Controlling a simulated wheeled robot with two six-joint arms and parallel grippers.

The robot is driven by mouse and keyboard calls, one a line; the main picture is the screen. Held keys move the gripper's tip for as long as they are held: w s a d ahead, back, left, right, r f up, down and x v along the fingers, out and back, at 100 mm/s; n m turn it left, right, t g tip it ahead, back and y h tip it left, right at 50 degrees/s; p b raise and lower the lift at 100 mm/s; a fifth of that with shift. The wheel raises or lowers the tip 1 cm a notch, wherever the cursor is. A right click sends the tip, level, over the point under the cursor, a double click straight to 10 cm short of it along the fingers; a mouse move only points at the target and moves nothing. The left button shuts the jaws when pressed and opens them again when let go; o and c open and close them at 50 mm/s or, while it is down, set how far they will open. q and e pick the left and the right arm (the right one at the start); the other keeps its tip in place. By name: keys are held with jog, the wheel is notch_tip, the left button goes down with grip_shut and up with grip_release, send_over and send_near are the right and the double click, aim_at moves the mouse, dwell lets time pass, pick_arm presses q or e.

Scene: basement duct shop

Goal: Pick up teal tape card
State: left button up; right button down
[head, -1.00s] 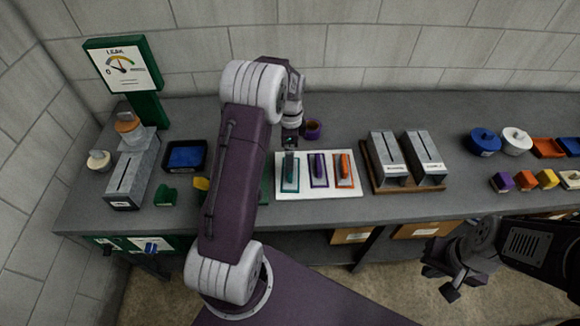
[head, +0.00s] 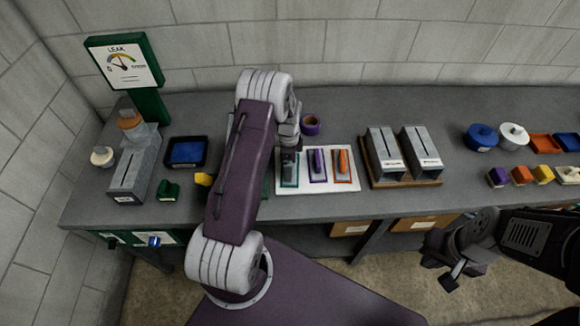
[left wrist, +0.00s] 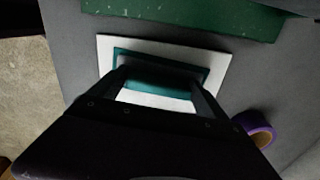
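The teal tape card (head: 289,181) lies in a teal-outlined slot at the left of a white board (head: 325,188). My left gripper (head: 289,158) is low over it and hides its upper part. In the left wrist view, the teal card (left wrist: 160,84) shows between the two spread fingers of my left gripper (left wrist: 160,95), which look apart from each other with one at each side. Contact with the card cannot be told. My right gripper (head: 447,272) is in front of the bench at the lower right, away from the card; its finger opening is unclear.
Purple (head: 317,162) and orange (head: 342,162) cards lie to the right on the board. A purple tape roll (head: 311,125) stands behind it. Grey metal holders (head: 384,153) on a wooden base stand farther right. A green sheet (left wrist: 190,15) borders the board.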

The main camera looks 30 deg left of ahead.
pick_arm(q)
jog(key=c, duration=0.8)
jog(key=shift+r, duration=0.1)
jog(key=shift+r, duration=0.25)
jog(key=r, duration=0.2)
jog(key=d+r+b, duration=0.1)
jog(key=shift+s+r+b, duration=0.2)
jog(key=shift+r+b, duration=0.1)
jog(key=shift+r, duration=0.1)
jog(key=s+d+r, duration=0.1)
jog(key=d+r, duration=0.1)
jog(key=d, duration=0.1)
jog(key=s+d+r+b, duration=0.1)
jog(key=s+d+r, duration=0.1)
jog(key=d, duration=0.1)
jog(key=s+d+r+b, duration=0.1)
jog(key=s+d+r, duration=0.1)
jog(key=d, duration=0.1)
jog(key=shift+d+r, duration=0.25)
jog(key=shift+r, duration=0.05)
